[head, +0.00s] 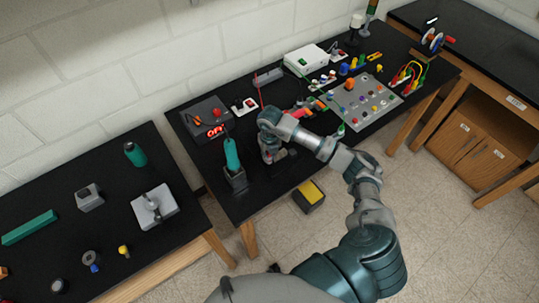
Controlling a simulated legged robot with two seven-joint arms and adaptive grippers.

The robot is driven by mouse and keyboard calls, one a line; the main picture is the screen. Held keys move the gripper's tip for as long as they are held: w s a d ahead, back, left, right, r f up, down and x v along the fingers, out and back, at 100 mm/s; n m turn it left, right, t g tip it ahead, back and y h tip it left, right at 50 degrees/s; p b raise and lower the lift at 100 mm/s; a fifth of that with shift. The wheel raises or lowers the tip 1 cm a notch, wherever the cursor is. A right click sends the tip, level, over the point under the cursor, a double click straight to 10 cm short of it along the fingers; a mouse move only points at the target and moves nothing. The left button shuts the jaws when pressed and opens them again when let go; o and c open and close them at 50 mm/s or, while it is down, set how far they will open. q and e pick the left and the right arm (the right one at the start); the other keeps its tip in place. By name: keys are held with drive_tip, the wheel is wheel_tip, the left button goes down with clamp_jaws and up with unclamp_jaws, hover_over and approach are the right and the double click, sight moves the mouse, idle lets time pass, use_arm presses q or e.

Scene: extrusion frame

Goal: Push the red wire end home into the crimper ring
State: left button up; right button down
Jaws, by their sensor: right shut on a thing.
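My right gripper (272,156) is low over the near left part of the black bench. It is shut on what looks like the red wire (258,90), whose thin upper part rises behind my wrist. The wire's end is hidden by my gripper. I cannot make out the crimper ring, nor whether the wire end touches it. A teal-handled tool (232,154) stands upright in a dark holder (237,180), just left of my right gripper. My left gripper is not in view.
A dark device with a red display (215,132) sits behind the teal tool. A grey panel with coloured knobs (365,105) and a white box (305,58) lie to the right. A yellow-topped box (311,193) is on the floor. A second black table (100,245) stands at left.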

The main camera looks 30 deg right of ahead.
drive_tip(key=shift+f, duration=0.4)
drive_tip(key=c, duration=0.9)
unclamp_jaws()
drive_tip(key=shift+c, duration=0.2)
drive_tip(key=shift+r, duration=0.1)
wheel_tip(320, 180, up, 12)
drive_tip(key=shift+d+f, duration=0.1)
drive_tip(key=shift+f, duration=0.05)
drive_tip(key=shift+s+f, duration=0.1)
